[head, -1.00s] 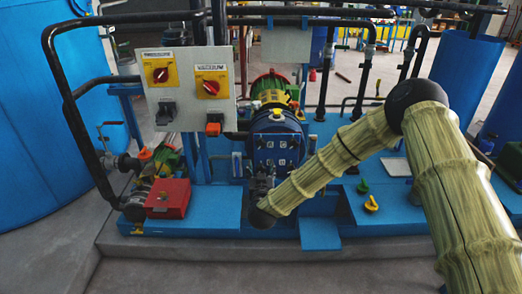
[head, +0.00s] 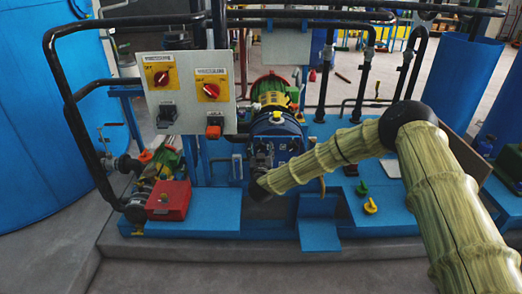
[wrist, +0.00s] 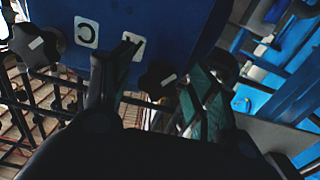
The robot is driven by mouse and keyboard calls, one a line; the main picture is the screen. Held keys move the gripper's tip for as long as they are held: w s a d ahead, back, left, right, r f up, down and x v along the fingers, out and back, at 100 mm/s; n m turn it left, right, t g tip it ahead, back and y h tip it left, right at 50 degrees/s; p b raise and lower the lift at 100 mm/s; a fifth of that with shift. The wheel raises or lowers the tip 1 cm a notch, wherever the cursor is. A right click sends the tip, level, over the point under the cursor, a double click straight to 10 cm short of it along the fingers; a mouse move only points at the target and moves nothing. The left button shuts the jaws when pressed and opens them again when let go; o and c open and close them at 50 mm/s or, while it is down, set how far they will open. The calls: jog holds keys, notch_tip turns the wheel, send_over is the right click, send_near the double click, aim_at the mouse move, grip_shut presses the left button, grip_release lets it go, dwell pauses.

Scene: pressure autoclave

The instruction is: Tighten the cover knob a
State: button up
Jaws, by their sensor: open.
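The cover (head: 285,127) is the blue face of the round vessel, near the middle of the head view. In the wrist view, its blue plate (wrist: 180,25) carries white labels with dark letters, seen rotated. The black star-shaped knob (wrist: 157,79) beside the label that looks like A (wrist: 132,47) is the cover knob a. My gripper (wrist: 163,66) is open, with one finger on each side of this knob. I cannot tell whether the fingers touch it. In the head view my gripper (head: 262,155) is in front of the cover and hides part of it.
Another black knob (wrist: 33,45) is at the upper left of the wrist view, near the label C (wrist: 86,32). A switch panel (head: 190,90) stands left of the cover. A red box (head: 168,200) and a yellow valve handle (head: 370,206) sit on the blue base.

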jog(key=c, duration=1)
